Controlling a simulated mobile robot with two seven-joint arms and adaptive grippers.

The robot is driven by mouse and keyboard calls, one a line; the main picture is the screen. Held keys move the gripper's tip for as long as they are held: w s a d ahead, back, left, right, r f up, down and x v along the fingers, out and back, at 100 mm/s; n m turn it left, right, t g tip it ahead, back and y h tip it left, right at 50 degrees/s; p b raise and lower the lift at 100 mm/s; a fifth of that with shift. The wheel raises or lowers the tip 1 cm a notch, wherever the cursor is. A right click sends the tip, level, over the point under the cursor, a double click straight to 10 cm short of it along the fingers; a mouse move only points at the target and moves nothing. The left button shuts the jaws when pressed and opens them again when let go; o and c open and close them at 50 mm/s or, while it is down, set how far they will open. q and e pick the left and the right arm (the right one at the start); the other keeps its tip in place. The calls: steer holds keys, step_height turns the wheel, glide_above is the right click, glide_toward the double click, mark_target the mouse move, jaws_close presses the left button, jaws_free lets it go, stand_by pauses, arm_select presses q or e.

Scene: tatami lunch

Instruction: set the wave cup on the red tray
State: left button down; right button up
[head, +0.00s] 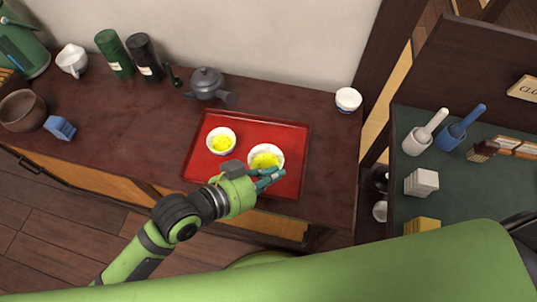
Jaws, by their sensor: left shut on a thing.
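My left gripper (270,176) reaches in from the lower left over the front of the red tray (288,126). It is shut on the near edge of a white cup (280,153) with yellow-green liquid inside. This cup is over the right half of the tray; I cannot tell whether it rests there or is slightly raised. A second white cup (222,150) with similar liquid stands on the tray to its left. Another white cup (348,99) stands at the counter's right end. The wave pattern is too small to make out on any cup. My right gripper is not in view.
A grey teapot (207,83) stands behind the tray. Green and black canisters (115,54) (145,57), a white pitcher (73,60), a brown bowl (22,111) and a blue block (60,128) are to the left. The counter (325,150) is clear right of the tray.

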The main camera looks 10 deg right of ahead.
mark_target(270, 155)
arm_select(q)
steer(key=w+d+f, duration=0.1)
steer(key=w, duration=0.1)
steer(key=w+d+f, duration=0.1)
steer(key=w+f, duration=0.1)
steer(key=w, duration=0.1)
steer(key=w+d+f, duration=0.1)
steer(key=w+f, duration=0.1)
steer(key=w, duration=0.1)
steer(key=shift+d, duration=0.1)
steer(key=shift+f, duration=2)
steer(key=shift+b, duration=0.3)
steer(key=shift+f, duration=0.2)
steer(key=c, duration=1.4)
jaws_free()
